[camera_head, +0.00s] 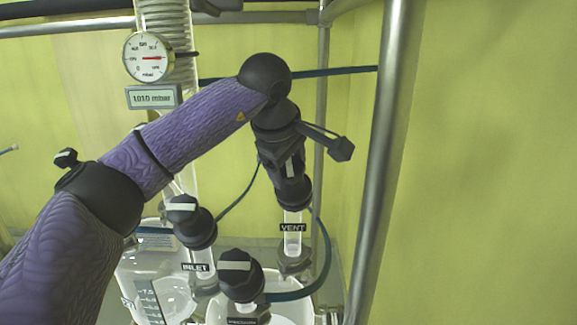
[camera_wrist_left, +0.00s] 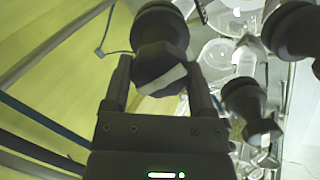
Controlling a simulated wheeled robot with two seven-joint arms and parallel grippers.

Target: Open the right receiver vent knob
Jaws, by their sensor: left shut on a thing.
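The vent knob (camera_head: 291,190) is a black valve knob with a white stripe, on a clear glass stem above the "VENT" label (camera_head: 292,228). My left gripper (camera_head: 287,170) comes down over it from above and hides much of its top. In the left wrist view the faceted black knob (camera_wrist_left: 158,58) with its pale stripe sits between the two fingers of my left gripper (camera_wrist_left: 158,78). The fingers are shut on it from both sides. My right gripper is not in view.
A black inlet knob (camera_head: 190,222) and another striped black knob (camera_head: 240,275) stand close by, left of and below the vent. A steel post (camera_head: 384,160) rises to the right. A pressure gauge (camera_head: 148,57) and display (camera_head: 153,96) are at upper left.

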